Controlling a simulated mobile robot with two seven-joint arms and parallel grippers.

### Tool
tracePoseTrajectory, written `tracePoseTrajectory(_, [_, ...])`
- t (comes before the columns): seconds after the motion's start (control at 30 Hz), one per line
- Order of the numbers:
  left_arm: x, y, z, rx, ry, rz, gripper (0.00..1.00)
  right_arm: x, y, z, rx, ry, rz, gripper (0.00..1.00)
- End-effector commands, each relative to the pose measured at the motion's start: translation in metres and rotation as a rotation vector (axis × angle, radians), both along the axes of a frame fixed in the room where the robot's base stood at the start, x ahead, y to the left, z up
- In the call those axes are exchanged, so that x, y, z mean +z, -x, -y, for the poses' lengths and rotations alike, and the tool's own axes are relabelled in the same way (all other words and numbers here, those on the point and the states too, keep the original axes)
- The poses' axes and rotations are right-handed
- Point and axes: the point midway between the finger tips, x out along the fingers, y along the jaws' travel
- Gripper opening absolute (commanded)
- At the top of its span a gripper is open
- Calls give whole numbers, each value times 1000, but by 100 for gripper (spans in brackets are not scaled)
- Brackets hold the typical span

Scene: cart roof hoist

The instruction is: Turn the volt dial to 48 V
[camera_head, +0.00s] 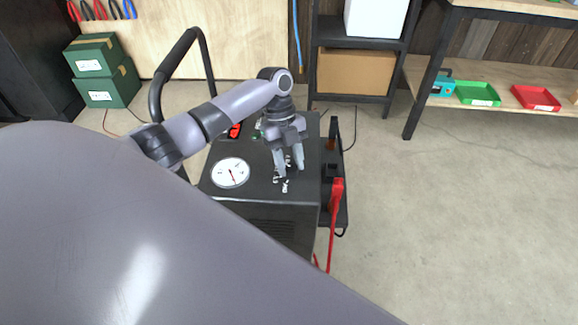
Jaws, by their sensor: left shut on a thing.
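My left gripper (290,172) points down onto the top panel of a dark grey charger box (268,215) on a cart. Its fingers are closed around the volt dial, which is mostly hidden between and behind them. White printed marks (285,187) show beside the fingers, too small to read for certain. A round white gauge (230,172) with a red needle sits on the panel left of the gripper. The dial's pointer position cannot be made out. My right gripper is not in view.
A red clamp (337,193) with a red cable is at the cart's right side. A red switch (235,130) is on the panel's far left. A black cart handle (172,68) rises behind. Green boxes (102,72) stand back left. Floor on the right is clear.

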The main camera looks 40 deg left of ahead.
Motion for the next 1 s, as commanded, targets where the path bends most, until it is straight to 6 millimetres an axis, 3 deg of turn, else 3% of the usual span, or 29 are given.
tracePoseTrajectory(0.5, [-2,-3,2,-453,-3,1,8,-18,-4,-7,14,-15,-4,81])
tracePoseTrajectory(1.0, [-1,-3,2,-650,-2,-1,8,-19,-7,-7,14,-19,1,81])
